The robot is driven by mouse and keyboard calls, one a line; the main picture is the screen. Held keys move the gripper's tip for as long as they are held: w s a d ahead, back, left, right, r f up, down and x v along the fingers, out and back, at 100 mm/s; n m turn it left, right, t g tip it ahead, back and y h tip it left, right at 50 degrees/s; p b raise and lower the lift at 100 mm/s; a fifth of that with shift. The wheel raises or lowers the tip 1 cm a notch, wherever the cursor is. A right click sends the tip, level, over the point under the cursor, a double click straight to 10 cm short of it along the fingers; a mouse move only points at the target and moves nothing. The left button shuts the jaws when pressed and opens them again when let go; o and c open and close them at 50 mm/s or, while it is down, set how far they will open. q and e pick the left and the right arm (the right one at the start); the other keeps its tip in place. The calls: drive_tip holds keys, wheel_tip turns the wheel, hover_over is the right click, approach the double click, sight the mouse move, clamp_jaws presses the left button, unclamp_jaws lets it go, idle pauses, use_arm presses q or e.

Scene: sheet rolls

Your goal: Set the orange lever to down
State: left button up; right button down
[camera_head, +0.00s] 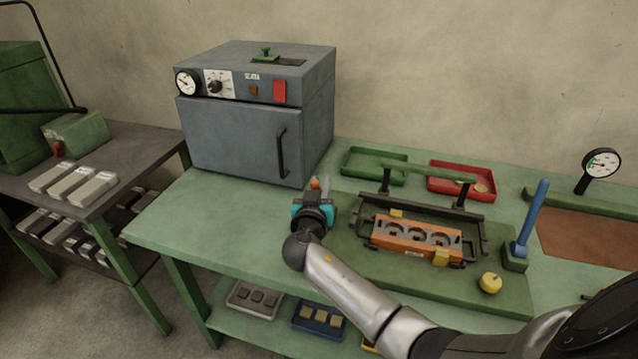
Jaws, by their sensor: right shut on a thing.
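The orange lever (315,184) shows only as a small orange tip, on the green table in front of the grey oven's right corner. My right gripper (318,191), dark with a teal band, reaches in from the lower right and is shut on the lever. The gripper hides the lever's lower part and its base, so I cannot tell its tilt. My left gripper is not in view.
A grey oven (240,137) stands behind the gripper. A black-framed fixture with an orange block (415,238) is to the right, beside an upright blue lever (532,215) and a yellow knob (490,283). A green tray (373,174) and red tray (447,188) lie behind.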

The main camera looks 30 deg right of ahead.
drive_tip(key=w+d+m+g+y+p, duration=0.1)
drive_tip(key=w+d+g+y+p, duration=0.4)
drive_tip(key=p, duration=0.3)
drive_tip(key=shift+d+f+g+y, duration=0.45)
drive_tip(key=shift+d+g+y, duration=0.1)
drive_tip(key=shift+g+y, duration=0.05)
drive_tip(key=shift+w, duration=0.1)
drive_tip(key=c, duration=0.7)
unclamp_jaws()
drive_tip(key=shift+d, duration=0.1)
drive_tip(key=shift+c, duration=0.2)
